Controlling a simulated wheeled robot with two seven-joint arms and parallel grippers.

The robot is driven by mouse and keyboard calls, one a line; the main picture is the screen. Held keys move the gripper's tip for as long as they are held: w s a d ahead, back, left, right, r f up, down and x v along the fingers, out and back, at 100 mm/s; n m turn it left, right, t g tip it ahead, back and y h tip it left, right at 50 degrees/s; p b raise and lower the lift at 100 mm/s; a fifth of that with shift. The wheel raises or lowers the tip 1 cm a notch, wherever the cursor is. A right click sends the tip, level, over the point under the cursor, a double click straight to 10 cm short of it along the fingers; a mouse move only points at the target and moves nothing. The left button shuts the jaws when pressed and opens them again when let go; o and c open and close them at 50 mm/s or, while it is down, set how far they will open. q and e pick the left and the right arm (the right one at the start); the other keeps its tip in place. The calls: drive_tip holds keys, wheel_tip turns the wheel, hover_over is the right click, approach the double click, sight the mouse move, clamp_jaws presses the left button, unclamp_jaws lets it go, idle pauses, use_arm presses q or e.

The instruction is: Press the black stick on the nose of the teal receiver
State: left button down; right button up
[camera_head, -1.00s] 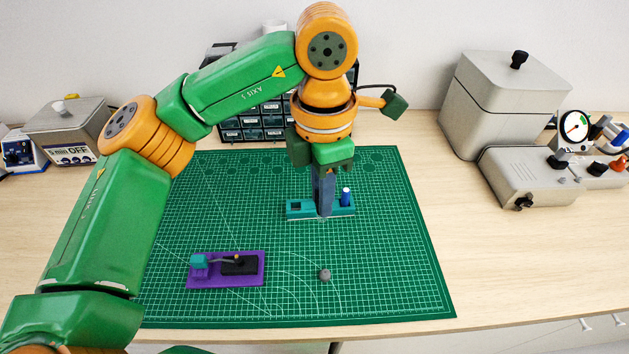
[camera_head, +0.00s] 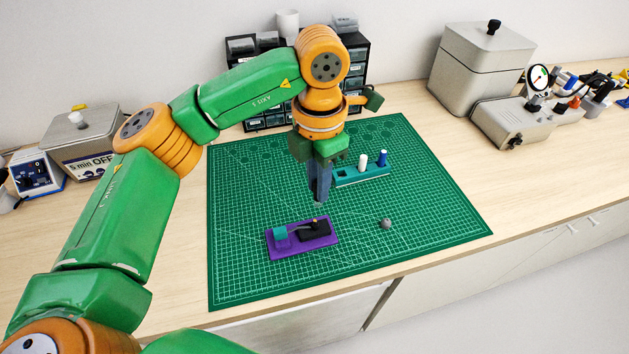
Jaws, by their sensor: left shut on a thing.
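The teal receiver (camera_head: 281,234) sits on the left part of a purple plate (camera_head: 288,251) on the green mat. My left gripper (camera_head: 318,196) points down, shut, above the mat just behind the purple plate. It is apart from the receiver, to its upper right. A small thing shows at its fingertips; I take it for the black stick, mostly hidden by the fingers. No black stick shows in the teal holder (camera_head: 376,177), which carries a white stick (camera_head: 362,161) and a blue stick (camera_head: 382,158). My right gripper is not in view.
A black block (camera_head: 314,231) with a thin grey piece lies on the plate's right part. A small grey ball (camera_head: 386,223) lies on the mat (camera_head: 430,215). A drawer cabinet (camera_head: 355,70) stands behind. Grey machines (camera_head: 480,65) stand at the back right.

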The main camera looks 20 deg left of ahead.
sight(315, 202)
use_arm(q)
drive_tip(key=shift+s+a+f+b, duration=0.25)
drive_tip(key=shift+s+b, duration=0.05)
drive_tip(key=shift+b, duration=0.05)
wheel_tip(315, 202, down, 4)
drive_tip(key=b, duration=0.3)
drive_tip(key=shift+w+r, duration=0.1)
drive_tip(key=shift+r, duration=0.15)
idle(0.6)
drive_tip(key=shift+f+b, duration=0.95)
drive_tip(key=shift+f, duration=0.1)
drive_tip(key=shift+r, duration=0.1)
idle(0.4)
drive_tip(key=shift+r+p, duration=2.2)
drive_tip(key=shift+r, duration=0.45)
drive_tip(key=shift+f, duration=0.1)
